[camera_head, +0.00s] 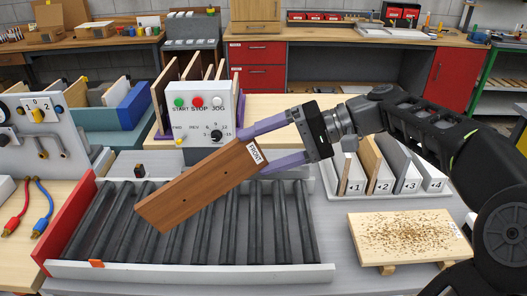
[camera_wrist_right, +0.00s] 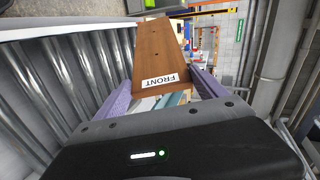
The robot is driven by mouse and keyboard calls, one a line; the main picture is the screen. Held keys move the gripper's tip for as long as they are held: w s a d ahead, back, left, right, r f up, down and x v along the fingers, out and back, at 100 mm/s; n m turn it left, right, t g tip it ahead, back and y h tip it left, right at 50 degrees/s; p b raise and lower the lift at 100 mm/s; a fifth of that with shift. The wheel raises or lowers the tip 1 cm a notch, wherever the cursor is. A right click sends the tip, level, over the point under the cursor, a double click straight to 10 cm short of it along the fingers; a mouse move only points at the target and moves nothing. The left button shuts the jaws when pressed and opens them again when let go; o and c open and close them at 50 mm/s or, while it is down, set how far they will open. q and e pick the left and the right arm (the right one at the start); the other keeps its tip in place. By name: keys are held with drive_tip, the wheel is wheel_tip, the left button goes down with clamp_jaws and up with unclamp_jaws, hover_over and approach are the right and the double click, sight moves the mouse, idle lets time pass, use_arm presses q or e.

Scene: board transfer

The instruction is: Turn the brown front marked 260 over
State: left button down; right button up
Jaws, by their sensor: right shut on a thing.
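The brown front (camera_head: 195,190) is a flat wooden board with a white label reading FRONT at its right end; I see no 260 on it. My right gripper (camera_head: 262,147) is shut on that labelled end, with purple fingers. It holds the board tilted, its far end low and to the left, over the roller conveyor (camera_head: 290,225). In the right wrist view the front (camera_wrist_right: 158,50) extends away between the purple fingers (camera_wrist_right: 160,95), label near the gripper. I cannot tell whether its low end touches the rollers. My left gripper is not in view.
A control box (camera_head: 207,115) with START, STOP and JOG buttons stands behind the conveyor. At right are a numbered rack (camera_head: 395,190) with boards and a speckled wooden board (camera_head: 410,238). Red and blue cables (camera_head: 45,205) lie at left. The conveyor's right part is bare.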

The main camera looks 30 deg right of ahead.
drive_tip(key=n+b, duration=0.2)
drive_tip(key=n, duration=0.2)
drive_tip(key=n+b, duration=0.2)
drive_tip(key=n, duration=0.2)
drive_tip(key=n+b, duration=0.2)
drive_tip(key=n, duration=0.3)
drive_tip(key=shift+f, duration=0.35)
drive_tip(key=shift+r+n+b, duration=0.1)
drive_tip(key=shift+n+b, duration=0.4)
drive_tip(key=shift+n, duration=0.5)
drive_tip(key=shift+r+n, duration=0.2)
drive_tip(key=shift+n, duration=0.7)
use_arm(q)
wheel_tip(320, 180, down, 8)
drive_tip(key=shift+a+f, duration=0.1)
